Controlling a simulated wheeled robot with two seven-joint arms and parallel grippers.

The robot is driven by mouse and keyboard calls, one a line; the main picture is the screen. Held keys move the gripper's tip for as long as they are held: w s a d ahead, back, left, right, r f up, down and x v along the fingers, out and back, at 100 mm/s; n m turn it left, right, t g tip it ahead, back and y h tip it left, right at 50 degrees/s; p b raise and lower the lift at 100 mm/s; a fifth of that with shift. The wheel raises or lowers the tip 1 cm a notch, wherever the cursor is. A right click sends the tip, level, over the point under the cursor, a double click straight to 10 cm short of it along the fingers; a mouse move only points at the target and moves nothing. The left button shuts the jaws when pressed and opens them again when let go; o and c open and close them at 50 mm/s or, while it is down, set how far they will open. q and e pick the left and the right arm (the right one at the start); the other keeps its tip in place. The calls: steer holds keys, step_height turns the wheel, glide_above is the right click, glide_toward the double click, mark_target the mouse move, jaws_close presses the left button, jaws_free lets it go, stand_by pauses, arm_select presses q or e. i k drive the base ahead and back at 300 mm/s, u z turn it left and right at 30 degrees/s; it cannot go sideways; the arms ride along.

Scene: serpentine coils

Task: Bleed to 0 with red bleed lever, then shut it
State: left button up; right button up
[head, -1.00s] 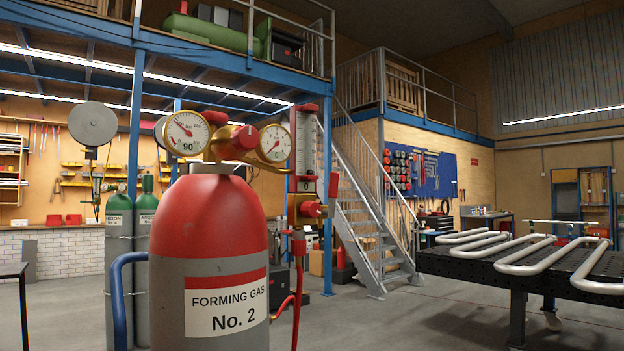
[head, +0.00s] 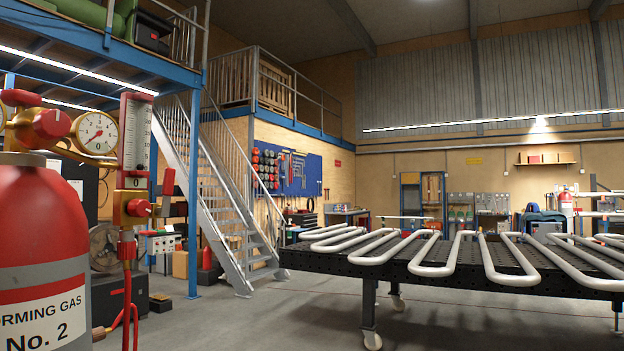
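The red-shouldered gas cylinder (head: 40,225), labelled as forming gas No. 2, stands at the left edge, partly cut off. A brass regulator with a red knob (head: 50,124) sits on top of it. Neither gripper is in view.
A black perforated table (head: 400,275) with long serpentine pipe coils (head: 445,270) fills the right. Metal stairs (head: 225,200) rise in the middle left. Grey floor is open between cylinder and table. A red hose (head: 127,300) hangs below the flow block.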

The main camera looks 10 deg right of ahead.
mark_target(169, 177)
steer(key=z, duration=0.75)
steer(key=i, duration=3.3)
steer(key=u, duration=1.65)
